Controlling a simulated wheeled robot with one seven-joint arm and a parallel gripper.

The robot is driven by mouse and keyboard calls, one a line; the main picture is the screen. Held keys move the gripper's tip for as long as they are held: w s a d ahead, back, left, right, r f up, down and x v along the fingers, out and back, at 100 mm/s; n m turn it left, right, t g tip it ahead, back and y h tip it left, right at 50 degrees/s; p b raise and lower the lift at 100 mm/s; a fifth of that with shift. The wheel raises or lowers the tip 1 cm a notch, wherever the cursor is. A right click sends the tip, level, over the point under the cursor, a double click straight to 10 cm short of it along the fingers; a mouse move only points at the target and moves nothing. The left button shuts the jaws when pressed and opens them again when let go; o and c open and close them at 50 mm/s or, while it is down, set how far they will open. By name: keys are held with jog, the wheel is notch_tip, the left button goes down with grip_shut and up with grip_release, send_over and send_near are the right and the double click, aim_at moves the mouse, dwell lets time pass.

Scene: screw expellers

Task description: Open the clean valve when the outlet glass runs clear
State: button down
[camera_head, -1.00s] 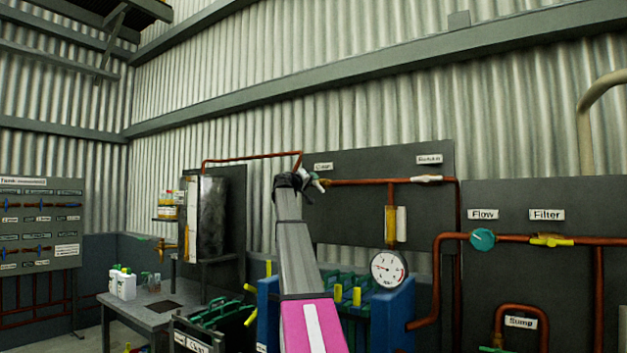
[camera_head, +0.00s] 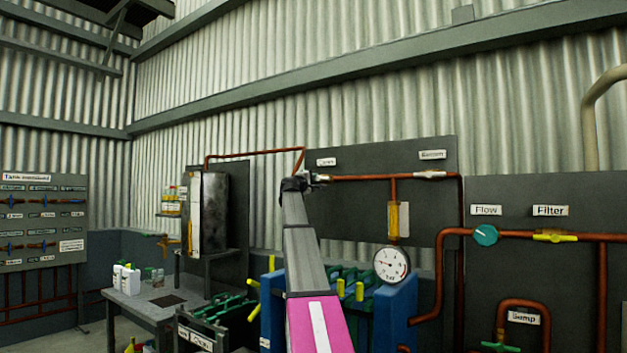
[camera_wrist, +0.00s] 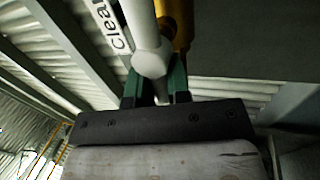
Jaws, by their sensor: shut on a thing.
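The clean valve shows as a white handle (camera_wrist: 147,30) in the wrist view, beside the "Clean" label (camera_wrist: 105,18) and a yellow-brown fitting (camera_wrist: 176,22). My gripper (camera_wrist: 156,88) has green fingers shut on the rounded end of this handle. In the head view my gripper (camera_head: 314,180) is at the left end of the upper copper pipe, just below the "Clean" label (camera_head: 326,162), and hides most of the valve. A sight glass (camera_head: 394,219), seemingly the outlet glass, hangs below that pipe and looks amber.
A pressure gauge (camera_head: 391,264) and a blue frame (camera_head: 396,312) stand below the glass. Another white-handled valve (camera_head: 429,174) sits further right on the pipe. A teal flow valve (camera_head: 485,235) and yellow filter valve (camera_head: 553,236) are at right. A bench (camera_head: 150,302) stands left.

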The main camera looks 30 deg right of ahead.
jog(key=shift+f+n, duration=0.1)
jog(key=shift+n, duration=0.3)
jog(key=c, duration=1.1)
grip_release()
jog(key=shift+a, duration=0.15)
jog(key=v, duration=1)
jog(key=shift+s+a, duration=0.2)
jog(key=shift+a, duration=0.05)
jog(key=shift+f, duration=0.15)
